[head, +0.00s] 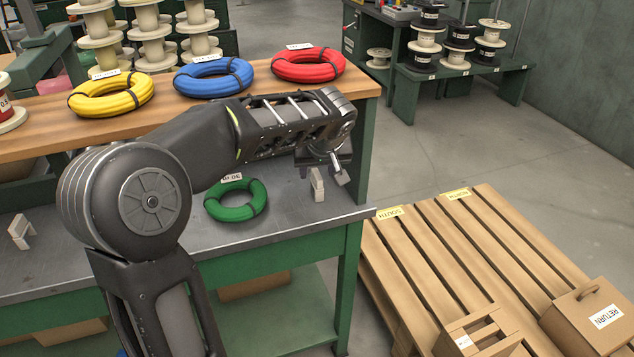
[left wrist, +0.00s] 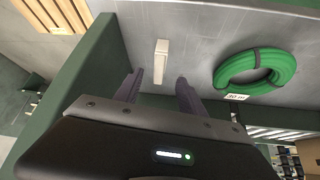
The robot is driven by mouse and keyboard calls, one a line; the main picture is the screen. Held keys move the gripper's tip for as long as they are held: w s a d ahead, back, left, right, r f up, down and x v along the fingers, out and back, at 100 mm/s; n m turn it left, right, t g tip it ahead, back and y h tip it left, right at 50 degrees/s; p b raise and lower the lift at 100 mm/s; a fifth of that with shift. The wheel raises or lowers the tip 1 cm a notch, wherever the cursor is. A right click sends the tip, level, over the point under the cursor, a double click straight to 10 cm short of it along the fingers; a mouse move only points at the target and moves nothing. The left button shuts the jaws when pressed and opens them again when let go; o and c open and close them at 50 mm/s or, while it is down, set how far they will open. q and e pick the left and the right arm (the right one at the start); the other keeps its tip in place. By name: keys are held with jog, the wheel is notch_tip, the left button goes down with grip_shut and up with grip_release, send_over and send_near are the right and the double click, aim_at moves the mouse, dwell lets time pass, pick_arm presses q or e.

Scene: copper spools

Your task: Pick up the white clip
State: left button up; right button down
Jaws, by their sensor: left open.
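A white clip (head: 317,184) stands on the grey metal bench top near its right end, right of the green coil. It also shows in the left wrist view (left wrist: 161,62), beyond the fingertips and roughly centred between them. My left gripper (head: 324,167) is open and empty, above and close to this clip, and partly covers its upper part in the head view. Its two dark fingers (left wrist: 160,86) are spread apart in the left wrist view. A second white clip (head: 21,231) stands at the far left of the bench. My right gripper is not in view.
The green coil (head: 236,212) lies left of the near clip. Yellow (head: 111,105), blue (head: 214,88) and red (head: 308,75) coils lie on the wooden shelf (head: 165,91) behind. A slatted pallet (head: 440,240) with boxes stands right of the bench.

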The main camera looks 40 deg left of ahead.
aim_at(317, 175)
pick_arm(q)
jog(key=shift+x, duration=2.65)
grip_shut()
